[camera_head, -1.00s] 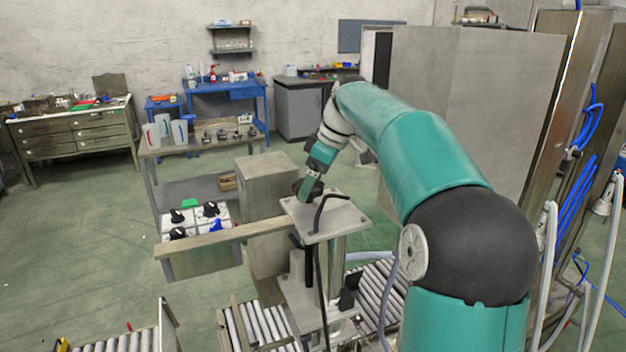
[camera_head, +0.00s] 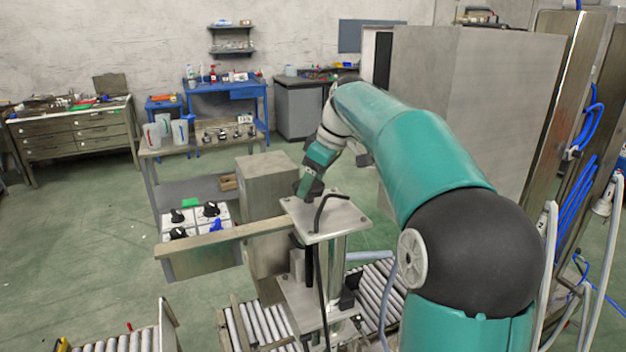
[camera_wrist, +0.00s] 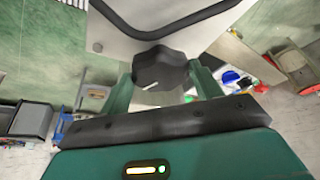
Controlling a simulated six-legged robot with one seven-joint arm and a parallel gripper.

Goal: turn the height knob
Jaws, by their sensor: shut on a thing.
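The height knob (camera_wrist: 162,66) is black and lobed, with a white mark on its side. It sits at the edge of a grey metal top plate (camera_wrist: 120,45), which also shows in the head view (camera_head: 340,218). My gripper (camera_wrist: 160,76) has its two green fingers on opposite sides of the knob, shut on it. In the head view, my gripper (camera_head: 305,191) is at the back left of the plate and mostly hides the knob.
A bent black bar (camera_head: 320,208) rises from the plate close to my gripper. A control panel with black knobs and a blue one (camera_head: 216,226) stands to the left, behind a long rail (camera_head: 215,238). A grey cabinet (camera_head: 268,190) stands just behind. Roller conveyors (camera_head: 260,325) lie below.

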